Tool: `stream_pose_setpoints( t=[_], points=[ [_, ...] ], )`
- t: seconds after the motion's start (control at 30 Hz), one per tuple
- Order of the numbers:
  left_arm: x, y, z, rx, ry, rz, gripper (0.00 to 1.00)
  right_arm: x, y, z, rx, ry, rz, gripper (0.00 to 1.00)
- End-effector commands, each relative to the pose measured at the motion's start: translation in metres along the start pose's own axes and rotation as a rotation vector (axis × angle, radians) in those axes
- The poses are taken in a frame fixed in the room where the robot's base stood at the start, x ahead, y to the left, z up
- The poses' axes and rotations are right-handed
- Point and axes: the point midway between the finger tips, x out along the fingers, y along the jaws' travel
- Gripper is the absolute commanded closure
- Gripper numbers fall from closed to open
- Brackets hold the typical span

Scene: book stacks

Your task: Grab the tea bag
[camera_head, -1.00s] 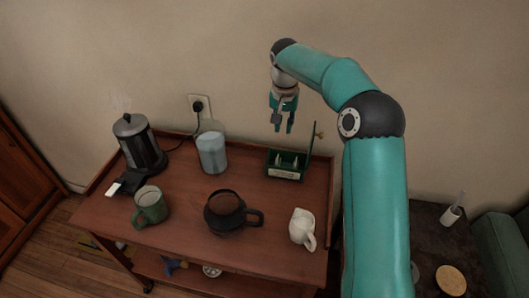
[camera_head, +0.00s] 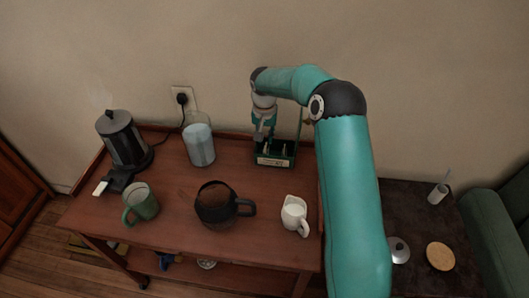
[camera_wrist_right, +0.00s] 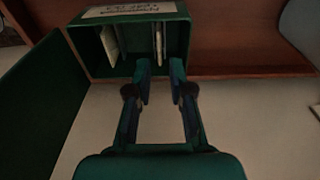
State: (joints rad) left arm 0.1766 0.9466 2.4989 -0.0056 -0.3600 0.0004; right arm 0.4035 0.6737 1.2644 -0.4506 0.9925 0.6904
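The green tea box (camera_head: 275,161) stands open at the back right of the wooden cart, with a pale label on its front. Pale tea bags stand upright in it; in the right wrist view one tea bag (camera_wrist_right: 158,43) is ahead of the gap between my fingertips, and another (camera_wrist_right: 110,45) is to its left. My right gripper (camera_head: 263,136) points down at the left part of the box. In the right wrist view my right gripper (camera_wrist_right: 161,68) is open, its tips at the box opening, with nothing visibly held. My left gripper is not in view.
The box's raised lid (camera_wrist_right: 45,100) is close beside the gripper. A glass jar (camera_head: 200,145) stands left of the box. A kettle (camera_head: 123,140), green mug (camera_head: 141,203), dark pot (camera_head: 216,203) and white pitcher (camera_head: 294,214) share the cart (camera_head: 175,218).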

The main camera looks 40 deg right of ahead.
Motion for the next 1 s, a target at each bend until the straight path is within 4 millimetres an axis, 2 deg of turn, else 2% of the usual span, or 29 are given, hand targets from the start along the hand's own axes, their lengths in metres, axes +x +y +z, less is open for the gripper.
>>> stream_pose_setpoints(
  t=[0.3, 0.4, 0.63, 0.77, 1.0],
  points=[
    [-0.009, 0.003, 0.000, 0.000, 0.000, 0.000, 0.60, 0.041, 0.001, 0.007, 0.000, -0.004, 0.003, 0.79],
    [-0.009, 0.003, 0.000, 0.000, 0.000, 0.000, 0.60, 0.048, 0.001, 0.006, 0.001, -0.003, 0.002, 0.79],
    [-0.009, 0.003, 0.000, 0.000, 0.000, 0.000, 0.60, 0.050, 0.001, 0.006, 0.000, -0.001, 0.001, 0.79],
    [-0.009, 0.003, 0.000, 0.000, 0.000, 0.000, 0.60, 0.050, 0.001, 0.006, 0.000, -0.001, 0.001, 0.99],
    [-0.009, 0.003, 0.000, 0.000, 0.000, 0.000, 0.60, 0.049, 0.000, 0.006, 0.000, -0.001, 0.001, 1.00]
  ],
)
